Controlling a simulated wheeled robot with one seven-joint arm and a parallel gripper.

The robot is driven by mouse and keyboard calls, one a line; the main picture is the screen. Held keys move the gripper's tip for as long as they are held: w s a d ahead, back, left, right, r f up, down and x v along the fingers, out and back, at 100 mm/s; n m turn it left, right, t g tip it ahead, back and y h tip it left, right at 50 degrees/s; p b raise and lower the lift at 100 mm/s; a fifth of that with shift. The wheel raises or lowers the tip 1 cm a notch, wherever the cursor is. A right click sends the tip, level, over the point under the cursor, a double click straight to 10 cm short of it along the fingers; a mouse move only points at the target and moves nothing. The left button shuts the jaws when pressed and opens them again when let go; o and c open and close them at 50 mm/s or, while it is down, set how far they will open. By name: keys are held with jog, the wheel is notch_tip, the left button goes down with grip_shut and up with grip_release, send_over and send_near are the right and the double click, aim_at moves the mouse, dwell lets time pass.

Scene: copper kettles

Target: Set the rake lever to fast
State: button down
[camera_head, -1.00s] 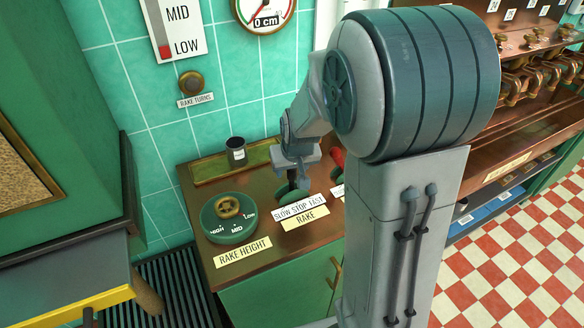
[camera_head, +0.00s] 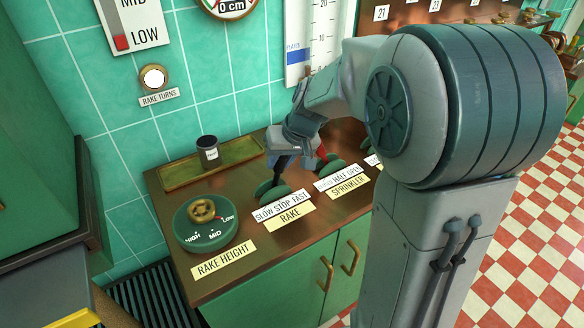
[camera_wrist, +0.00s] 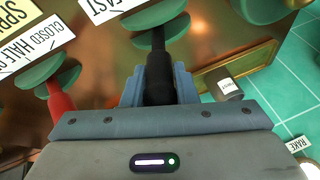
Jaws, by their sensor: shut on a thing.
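The rake lever (camera_head: 278,172) has a black handle rising between green discs on the wooden counter. Its label (camera_head: 281,206) reads SLOW STOP FAST, with FAST at the right end, above a yellow RAKE plate (camera_head: 290,218). My gripper (camera_head: 284,158) is shut on the lever's handle from above. In the wrist view the black handle (camera_wrist: 158,72) stands between my gripper's two blue-grey fingers (camera_wrist: 158,88). The RAKE TURNS lamp (camera_head: 153,78) on the tiled wall glows white. The lever's exact setting is hard to read behind my gripper.
The red sprinkler lever (camera_head: 322,155) stands close to the right of the rake lever. The green RAKE HEIGHT dial (camera_head: 206,226) is to the left. A dark cup (camera_head: 208,152) stands behind on a brass tray (camera_head: 180,172).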

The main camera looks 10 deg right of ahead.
jog(key=shift+d+f, duration=0.35)
jog(key=shift+f, duration=0.05)
jog(key=shift+w+r+y+b, duration=0.1)
jog(key=shift+r+y+b, duration=0.1)
jog(key=shift+y+b, duration=0.3)
jog(key=c, duration=1.1)
grip_release()
jog(key=shift+c, duration=0.2)
jog(key=v, duration=1.4)
jog(key=shift+w+p, duration=0.2)
jog(key=shift+p, duration=0.2)
